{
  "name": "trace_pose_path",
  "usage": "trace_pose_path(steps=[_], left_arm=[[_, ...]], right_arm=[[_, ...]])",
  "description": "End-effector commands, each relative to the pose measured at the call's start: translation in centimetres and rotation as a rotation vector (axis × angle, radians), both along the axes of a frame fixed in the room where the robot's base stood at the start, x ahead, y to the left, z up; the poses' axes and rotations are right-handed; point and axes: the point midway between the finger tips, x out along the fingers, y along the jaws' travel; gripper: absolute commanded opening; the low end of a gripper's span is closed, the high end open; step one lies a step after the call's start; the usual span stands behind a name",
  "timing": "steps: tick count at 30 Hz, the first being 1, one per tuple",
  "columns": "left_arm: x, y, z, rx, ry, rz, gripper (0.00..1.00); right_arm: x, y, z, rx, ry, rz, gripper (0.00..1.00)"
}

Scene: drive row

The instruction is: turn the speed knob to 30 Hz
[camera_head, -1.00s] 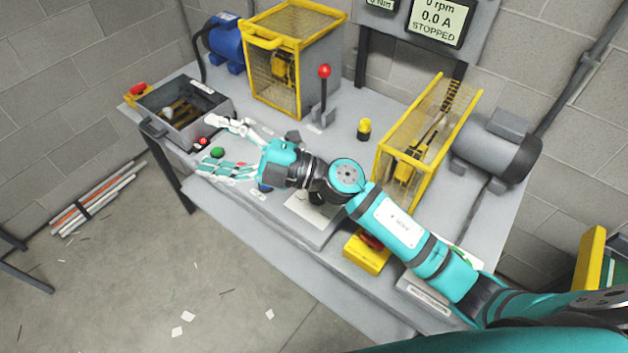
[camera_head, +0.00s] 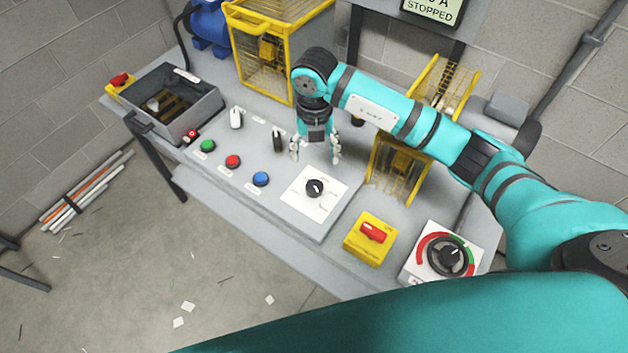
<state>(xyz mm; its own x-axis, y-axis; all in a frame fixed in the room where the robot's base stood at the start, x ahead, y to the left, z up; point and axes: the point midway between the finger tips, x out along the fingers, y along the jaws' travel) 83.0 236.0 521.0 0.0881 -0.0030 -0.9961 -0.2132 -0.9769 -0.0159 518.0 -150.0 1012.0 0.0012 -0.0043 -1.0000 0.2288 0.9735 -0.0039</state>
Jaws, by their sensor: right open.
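A black knob (camera_head: 315,187) with a pale pointer mark sits on a white plate (camera_head: 300,203) on the sloped panel. The plate's scale is too small to read, so I cannot tell its setting. My right gripper (camera_head: 317,159) hangs fingers down just behind the knob, over the plate's far edge. It is open and empty, with its fingers spread and apart from the knob. A second, larger black dial (camera_head: 446,254) with a red and green arc is at the front right. My left gripper is not in view.
Green (camera_head: 208,146), red (camera_head: 233,161) and blue (camera_head: 261,179) buttons line the panel to the left, with a white lever switch (camera_head: 236,118) and a black switch (camera_head: 278,140) behind. A yellow box with a red switch (camera_head: 372,233) is right. Yellow cages (camera_head: 275,50) stand behind.

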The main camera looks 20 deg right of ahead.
Motion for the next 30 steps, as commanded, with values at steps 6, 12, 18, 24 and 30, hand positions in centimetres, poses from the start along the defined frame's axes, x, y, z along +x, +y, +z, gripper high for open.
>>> trace_pose_path(steps=[6, 12, 18, 24, 30], left_arm=[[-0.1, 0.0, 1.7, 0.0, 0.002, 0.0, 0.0], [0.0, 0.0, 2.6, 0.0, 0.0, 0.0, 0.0], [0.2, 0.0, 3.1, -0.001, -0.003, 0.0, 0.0], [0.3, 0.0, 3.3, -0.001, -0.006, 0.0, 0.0], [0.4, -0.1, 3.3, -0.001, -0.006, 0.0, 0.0]], right_arm=[[-0.2, 0.0, -4.7, 0.002, 0.007, -0.001, 0.69], [-0.2, 0.1, -9.1, 0.003, 0.005, 0.001, 0.69], [0.0, 0.1, -12.3, 0.004, 0.002, 0.001, 0.69], [0.0, 0.1, -13.8, 0.003, 0.001, 0.003, 0.69], [0.0, 0.1, -13.9, 0.004, 0.0, 0.003, 0.69]])
